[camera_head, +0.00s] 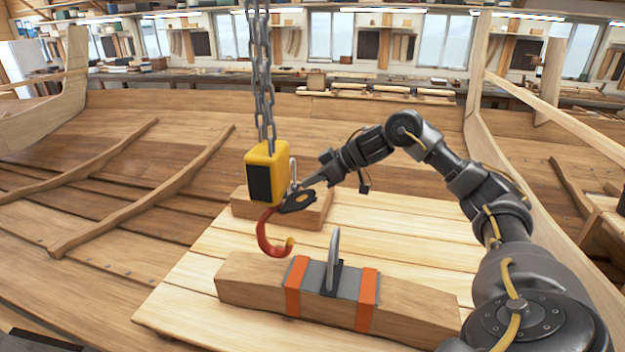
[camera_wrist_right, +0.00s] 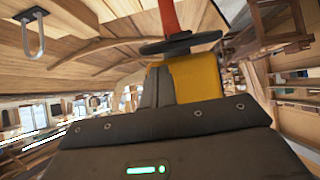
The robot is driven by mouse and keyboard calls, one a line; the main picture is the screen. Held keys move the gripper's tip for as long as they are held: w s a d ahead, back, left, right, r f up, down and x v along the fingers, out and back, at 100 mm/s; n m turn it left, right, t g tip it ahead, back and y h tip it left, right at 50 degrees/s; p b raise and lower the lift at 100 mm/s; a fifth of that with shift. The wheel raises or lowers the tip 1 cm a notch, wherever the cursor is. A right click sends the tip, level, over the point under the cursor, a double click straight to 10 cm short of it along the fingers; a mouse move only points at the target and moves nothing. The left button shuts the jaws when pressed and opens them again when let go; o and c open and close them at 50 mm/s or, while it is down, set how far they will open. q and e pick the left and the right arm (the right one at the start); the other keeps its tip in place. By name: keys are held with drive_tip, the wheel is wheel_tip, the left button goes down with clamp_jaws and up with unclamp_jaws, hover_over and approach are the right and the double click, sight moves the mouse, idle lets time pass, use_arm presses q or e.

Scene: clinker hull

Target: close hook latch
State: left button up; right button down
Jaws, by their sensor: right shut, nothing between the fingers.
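A red hook (camera_head: 266,240) hangs below a yellow hoist block (camera_head: 267,172) on two chains. In the right wrist view the red hook (camera_wrist_right: 169,16), the dark plate (camera_wrist_right: 180,42) and the yellow block (camera_wrist_right: 195,77) show just beyond the gripper. The hook's tip is right of its bend, with nothing hanging in it. My left gripper is not in view.
A wooden beam (camera_head: 240,282) with orange straps and an upright metal ring (camera_head: 333,258) lies below and right of the hook. A second wood block (camera_head: 318,208) lies behind the hoist.

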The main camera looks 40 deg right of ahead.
drive_tip(key=shift+s+d+f, duration=0.15)
drive_tip(key=shift+f, duration=0.35)
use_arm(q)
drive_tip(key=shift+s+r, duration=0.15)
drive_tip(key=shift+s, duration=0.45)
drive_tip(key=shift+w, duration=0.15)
